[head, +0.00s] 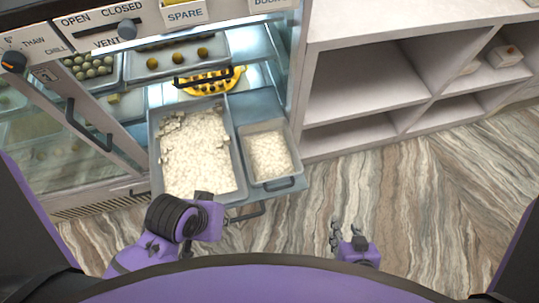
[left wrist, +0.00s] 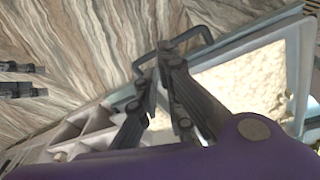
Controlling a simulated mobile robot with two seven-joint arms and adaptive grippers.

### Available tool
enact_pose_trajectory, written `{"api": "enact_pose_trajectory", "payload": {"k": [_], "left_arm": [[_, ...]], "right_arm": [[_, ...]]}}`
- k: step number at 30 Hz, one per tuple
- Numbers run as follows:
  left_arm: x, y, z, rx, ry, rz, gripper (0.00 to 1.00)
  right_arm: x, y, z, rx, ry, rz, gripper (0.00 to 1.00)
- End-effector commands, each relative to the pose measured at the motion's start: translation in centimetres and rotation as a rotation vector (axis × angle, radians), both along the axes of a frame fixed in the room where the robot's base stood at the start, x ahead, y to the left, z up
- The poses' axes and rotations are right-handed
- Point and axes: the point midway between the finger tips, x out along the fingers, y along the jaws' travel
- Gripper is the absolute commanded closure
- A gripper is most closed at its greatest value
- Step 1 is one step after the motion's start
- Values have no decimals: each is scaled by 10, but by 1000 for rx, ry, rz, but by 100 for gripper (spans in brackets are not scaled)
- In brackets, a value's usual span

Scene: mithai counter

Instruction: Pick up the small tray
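The small tray (head: 249,132) is a grey metal tray of white pieces with a dark handle on its front side. It rests on the pulled-out drawer (head: 268,203), right of a larger tray (head: 155,165). My left gripper (head: 206,194) is at the drawer's front edge. In the left wrist view its fingers (left wrist: 162,62) close together at the dark drawer handle (left wrist: 200,32); they look shut on it. My right gripper (head: 346,228) is open and empty over the floor, right of and nearer than the small tray. Its two spread fingers also show in the left wrist view (left wrist: 22,79).
A glass cabinet (head: 45,140) stands on the left, with trays of sweets on shelves above the drawer. A yellow tray (head: 210,82) lies behind the larger tray. White open shelving (head: 360,85) stands on the right. The floor (head: 420,190) before it is clear.

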Motion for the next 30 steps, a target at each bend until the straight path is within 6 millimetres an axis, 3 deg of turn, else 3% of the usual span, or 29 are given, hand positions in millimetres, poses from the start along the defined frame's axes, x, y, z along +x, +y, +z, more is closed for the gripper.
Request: {"api": "enact_pose_trajectory", "payload": {"k": [6, 9, 12, 17, 24, 30], "left_arm": [[50, -73, -7, -114, 29, -51, 93], [71, -100, -14, -138, 65, -56, 93], [93, -112, -23, -121, 113, -37, 93], [138, -97, -35, -31, 172, 73, 93], [202, -49, -33, 94, 185, 287, 93], [221, -34, -35, 122, 179, 359, 93]], "right_arm": [[-1, 2, -1, 3, 2, -1, 63], [0, 4, -1, 10, 1, -5, 63], [0, 7, -1, 14, 0, -9, 63], [1, 8, 0, 18, -2, -12, 63], [3, 5, 2, 12, -7, -12, 63], [1, 2, 0, 5, -3, -7, 63]]}}
